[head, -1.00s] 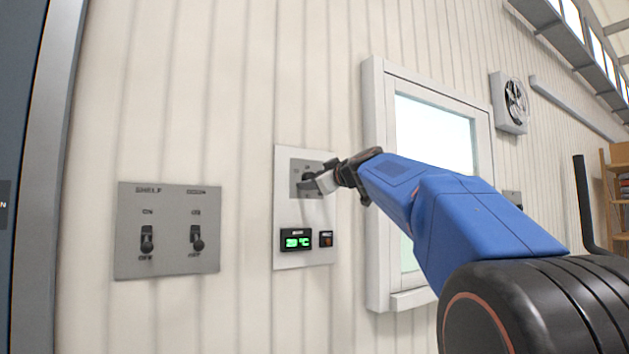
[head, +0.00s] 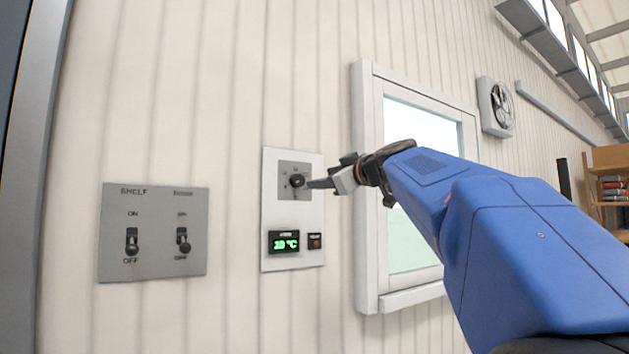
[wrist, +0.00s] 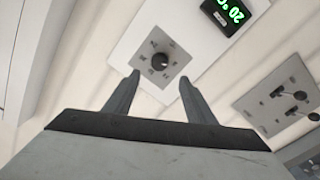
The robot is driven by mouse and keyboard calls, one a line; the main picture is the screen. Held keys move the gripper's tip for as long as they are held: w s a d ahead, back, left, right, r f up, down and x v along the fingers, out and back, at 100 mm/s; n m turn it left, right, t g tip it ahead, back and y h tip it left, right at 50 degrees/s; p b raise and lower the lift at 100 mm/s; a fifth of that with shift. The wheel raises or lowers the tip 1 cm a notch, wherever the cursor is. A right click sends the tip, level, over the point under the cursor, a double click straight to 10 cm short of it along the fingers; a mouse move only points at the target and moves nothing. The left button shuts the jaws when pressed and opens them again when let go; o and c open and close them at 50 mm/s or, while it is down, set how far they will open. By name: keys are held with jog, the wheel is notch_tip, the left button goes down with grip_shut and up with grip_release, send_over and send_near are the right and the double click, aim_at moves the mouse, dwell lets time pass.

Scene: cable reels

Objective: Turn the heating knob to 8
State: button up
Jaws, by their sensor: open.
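The heating knob (head: 296,181) is a small black dial on a grey square at the top of a white wall panel (head: 270,220). In the wrist view the knob (wrist: 159,61) lies beyond my fingertips, roughly centred between them. Marks ring it, too small to read. My gripper (head: 322,183) is open and stands just right of the knob in the head view, apart from it. Its two dark fingers (wrist: 157,85) are spread and empty in the wrist view. A green display (head: 286,241) under the knob seems to read 20 °C.
A grey switch plate (head: 153,267) with two black levers is left of the panel; it also shows in the wrist view (wrist: 262,101). A framed window (head: 367,190) is close on the right, behind my arm.

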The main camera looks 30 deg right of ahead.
jog(key=shift+s, duration=2.7)
jog(key=shift+f, duration=0.1)
